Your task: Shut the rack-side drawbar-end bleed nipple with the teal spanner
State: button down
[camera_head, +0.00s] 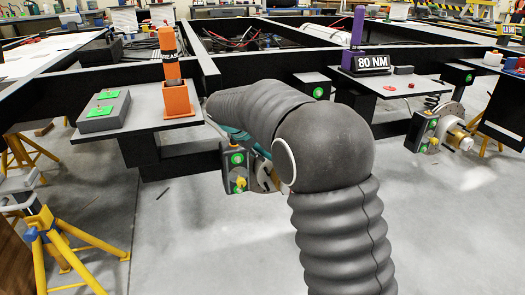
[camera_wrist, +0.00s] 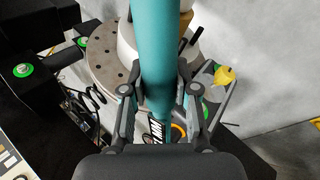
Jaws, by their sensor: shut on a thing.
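My gripper (camera_wrist: 155,85) is shut on the teal spanner (camera_wrist: 152,45), which runs up the middle of the wrist view. In the head view my arm hides most of the gripper; a bit of teal (camera_head: 236,132) shows beside it. A dark brake unit (camera_head: 235,168) with green round marks and a yellow fitting (camera_head: 240,183) hangs below the chassis, just left of my arm. In the wrist view a yellow fitting (camera_wrist: 225,76) sits right of the spanner, apart from it. I cannot see the spanner's working end or a nipple clearly.
A drilled disc (camera_wrist: 106,62) lies behind the spanner. A second brake unit (camera_head: 422,132) and hub stand at right. Black chassis beams (camera_head: 105,78) cross above. A left shelf (camera_head: 150,118) holds an orange stand and grey block.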

jog(key=shift+w+d+n, duration=0.35)
jog(key=shift+n, duration=0.05)
jog(key=shift+r, duration=0.15)
jog(key=shift+r+p, duration=1.55)
jog(key=shift+r, duration=0.1)
